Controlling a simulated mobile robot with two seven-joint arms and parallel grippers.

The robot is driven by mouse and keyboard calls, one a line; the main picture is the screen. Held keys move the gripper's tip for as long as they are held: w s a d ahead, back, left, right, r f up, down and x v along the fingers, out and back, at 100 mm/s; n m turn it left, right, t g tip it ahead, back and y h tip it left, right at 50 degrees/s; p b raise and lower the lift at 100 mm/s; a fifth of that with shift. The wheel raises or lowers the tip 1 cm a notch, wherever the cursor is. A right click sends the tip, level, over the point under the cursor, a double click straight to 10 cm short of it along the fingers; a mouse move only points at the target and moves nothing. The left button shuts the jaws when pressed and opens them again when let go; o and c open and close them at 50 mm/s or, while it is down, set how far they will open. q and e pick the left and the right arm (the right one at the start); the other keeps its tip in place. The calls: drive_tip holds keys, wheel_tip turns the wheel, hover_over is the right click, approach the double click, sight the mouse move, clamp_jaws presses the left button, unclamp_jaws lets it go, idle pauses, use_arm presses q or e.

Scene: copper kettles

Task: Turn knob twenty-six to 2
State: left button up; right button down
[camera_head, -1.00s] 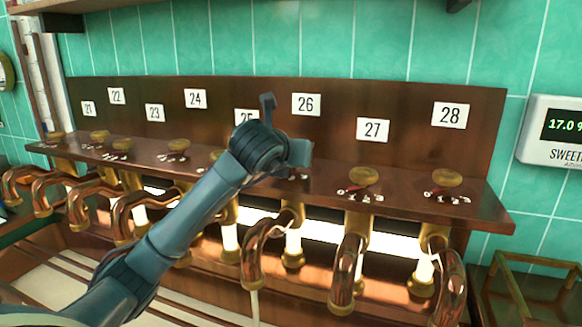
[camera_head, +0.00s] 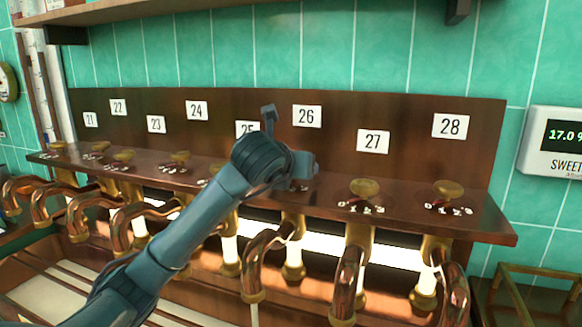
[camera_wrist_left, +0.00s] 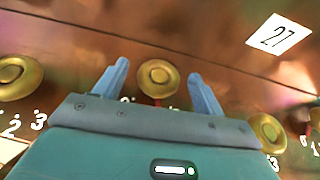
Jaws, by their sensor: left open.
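The white label 26 (camera_head: 307,116) is on the brown back panel in the head view. My left gripper (camera_head: 304,165) is below it and hides most of the knob there. In the left wrist view, my left gripper (camera_wrist_left: 158,72) is open. A round brass knob (camera_wrist_left: 158,76), apparently knob twenty-six, shows between its two blue fingers, with a gap on each side. I cannot tell how deep the fingers reach around it. A small red mark shows just below the knob. Its dial numbers are mostly hidden by my gripper body.
Knob 27 (camera_head: 364,188) and knob 28 (camera_head: 448,189) stand on the shelf (camera_head: 490,222) to the right. Another knob (camera_wrist_left: 14,76) is at the left of the wrist view. Copper pipes (camera_head: 352,270) hang below the shelf. A white display (camera_head: 556,143) is at far right.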

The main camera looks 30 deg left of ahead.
use_arm(q)
drive_tip(key=v, duration=1.3)
drive_tip(key=shift+b, duration=0.4)
use_arm(e)
drive_tip(key=shift+s+d+r+t, duration=0.1)
drive_tip(key=shift+d+r+t, duration=0.05)
drive_tip(key=shift+t, duration=0.15)
use_arm(q)
drive_tip(key=shift+s, duration=0.1)
